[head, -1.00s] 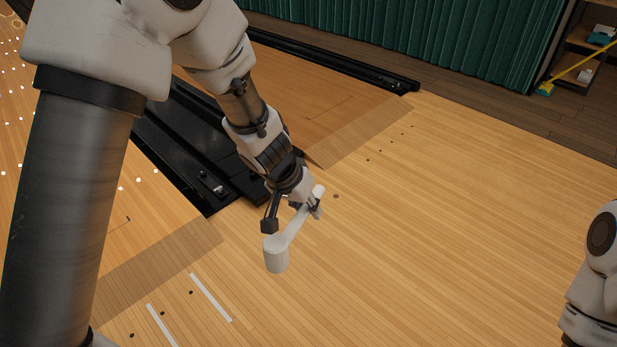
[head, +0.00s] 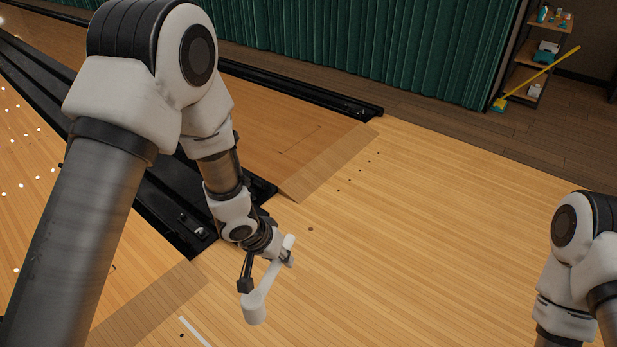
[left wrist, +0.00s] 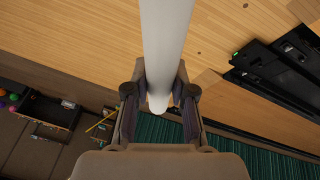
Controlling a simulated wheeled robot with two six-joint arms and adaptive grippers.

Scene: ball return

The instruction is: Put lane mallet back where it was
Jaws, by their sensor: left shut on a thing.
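The lane mallet is white, with a thick cylindrical head (head: 254,308) and a straight handle. My left gripper (head: 287,257) is shut on the handle near its end and holds it over the lane floor, head toward the lower left. In the left wrist view the white handle (left wrist: 165,45) runs between the two dark fingers of the left gripper (left wrist: 160,92), and its end shows just past them. The mallet head is out of that view. My right arm shows at the right edge of the head view, its gripper outside the picture.
Black gutters (head: 165,205) run beside the wooden lanes. A green pleated curtain (head: 380,45) stands at the back. A shelf (head: 535,60) with bottles and a yellow broom (head: 540,72) is at the upper right. The wooden floor (head: 430,230) at centre right is clear.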

